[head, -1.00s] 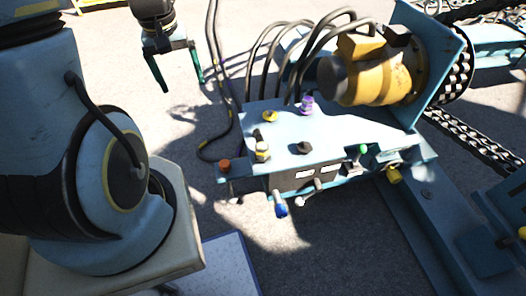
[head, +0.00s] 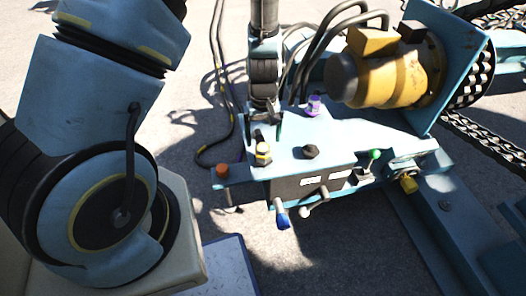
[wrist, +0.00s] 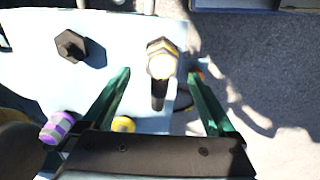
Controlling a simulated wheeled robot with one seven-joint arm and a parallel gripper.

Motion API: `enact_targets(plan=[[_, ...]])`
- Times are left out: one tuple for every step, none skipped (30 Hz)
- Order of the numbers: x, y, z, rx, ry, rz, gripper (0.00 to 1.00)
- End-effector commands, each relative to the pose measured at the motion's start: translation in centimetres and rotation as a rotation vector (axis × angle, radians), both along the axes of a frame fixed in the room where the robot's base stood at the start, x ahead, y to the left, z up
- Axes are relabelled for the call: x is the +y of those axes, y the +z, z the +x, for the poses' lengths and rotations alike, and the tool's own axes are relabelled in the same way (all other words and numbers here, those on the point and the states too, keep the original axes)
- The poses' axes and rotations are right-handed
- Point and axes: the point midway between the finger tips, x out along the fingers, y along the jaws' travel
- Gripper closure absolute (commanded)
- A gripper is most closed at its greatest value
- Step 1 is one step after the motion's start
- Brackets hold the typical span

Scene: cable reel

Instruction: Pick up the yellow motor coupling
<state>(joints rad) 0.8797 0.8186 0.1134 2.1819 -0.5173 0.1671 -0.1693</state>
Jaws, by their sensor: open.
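A small round yellow piece (wrist: 123,124), which looks like the yellow coupling, sits on the pale blue panel top. In the wrist view it is partly covered by my gripper's body; in the head view my gripper hides it. My gripper (head: 263,136) is open, empty and pointing down over the panel. In the wrist view its two green fingers (wrist: 160,76) spread either side of a yellow-and-white hex fitting (wrist: 161,60) and a black stub (wrist: 158,96). The fitting also shows just below the fingers in the head view (head: 263,153). I cannot tell how high the fingertips are.
A purple knob (head: 314,105), a black hex knob (head: 310,152) and an orange cap (head: 222,171) stand on the panel. Levers stick out from its front. The big yellow motor (head: 385,78) and black hoses (head: 310,45) crowd behind. Open ground lies left of the panel.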

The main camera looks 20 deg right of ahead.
Motion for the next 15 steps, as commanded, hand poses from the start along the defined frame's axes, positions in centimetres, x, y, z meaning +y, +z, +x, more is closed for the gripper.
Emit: enact_targets(plan=[[0.0,-0.3,0.0,0.000,0.001,0.000,0.07],[0.0,-0.4,0.0,0.000,0.001,-0.001,0.07],[0.0,-0.7,0.0,0.000,0.001,-0.001,0.07],[0.1,-1.0,0.0,0.000,0.001,-0.001,0.07],[0.1,-1.4,0.0,0.001,0.001,0.000,0.07],[0.2,-2.0,-0.1,0.002,0.002,0.001,0.07],[0.2,-2.4,-0.1,0.002,0.002,0.000,0.07],[0.3,-2.9,-0.1,0.003,0.002,0.001,0.07],[0.3,-3.5,-0.1,0.003,0.003,0.001,0.07],[0.3,-4.0,-0.1,0.002,0.002,0.001,0.07],[0.3,-4.4,-0.1,0.002,0.001,0.001,0.07],[0.3,-4.8,-0.1,0.001,0.000,0.000,0.07],[0.2,-5.1,-0.1,0.001,-0.001,0.000,0.07],[0.2,-5.3,-0.1,0.001,-0.001,-0.001,0.07],[0.2,-5.4,-0.1,0.000,-0.001,-0.001,0.07]])
